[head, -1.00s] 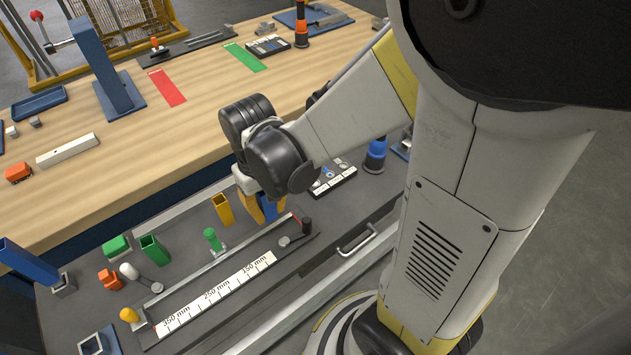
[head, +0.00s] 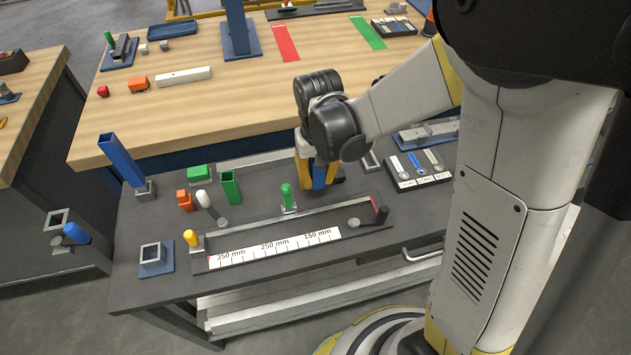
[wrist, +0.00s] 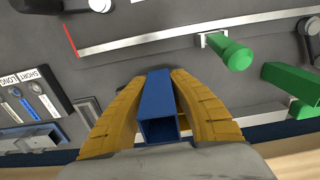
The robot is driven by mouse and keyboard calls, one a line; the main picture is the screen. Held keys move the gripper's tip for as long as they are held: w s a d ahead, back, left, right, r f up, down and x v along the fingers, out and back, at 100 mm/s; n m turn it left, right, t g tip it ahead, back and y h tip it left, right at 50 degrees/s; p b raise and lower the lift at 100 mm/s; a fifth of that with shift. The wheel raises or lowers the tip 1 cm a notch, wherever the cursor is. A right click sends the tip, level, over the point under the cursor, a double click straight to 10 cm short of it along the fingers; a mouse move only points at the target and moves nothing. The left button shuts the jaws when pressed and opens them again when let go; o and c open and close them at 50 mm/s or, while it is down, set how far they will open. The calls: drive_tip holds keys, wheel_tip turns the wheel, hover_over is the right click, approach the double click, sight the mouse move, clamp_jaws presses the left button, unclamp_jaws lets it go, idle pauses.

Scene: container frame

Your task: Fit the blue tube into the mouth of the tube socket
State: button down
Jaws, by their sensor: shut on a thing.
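A blue square tube (head: 320,176) is held between the yellow fingers of my gripper (head: 318,186) over the grey bench top. In the wrist view its open square end (wrist: 160,130) faces the camera, with a finger against each side. Its far end is low over the bench; I cannot tell whether it touches. A square grey socket on a blue plate (head: 153,257), mouth up and empty, stands at the bench's front left, far from my gripper. Another blue square tube (head: 121,160) leans in a small grey holder (head: 146,190) at the back left.
A measuring rail (head: 275,247) with a yellow knob lies in front of my gripper. A green peg (head: 287,195) and a green tube (head: 231,187) stand to its left. A sorting tray (head: 418,166) is to the right. The wooden table (head: 180,105) lies behind.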

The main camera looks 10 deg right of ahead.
sight(317, 194)
drive_tip(key=shift+f+b, duration=0.95)
drive_tip(key=shift+f, duration=1.05)
drive_tip(key=shift+f, duration=0.15)
drive_tip(key=c, duration=1.3)
unclamp_jaws()
drive_tip(key=shift+o, duration=0.2)
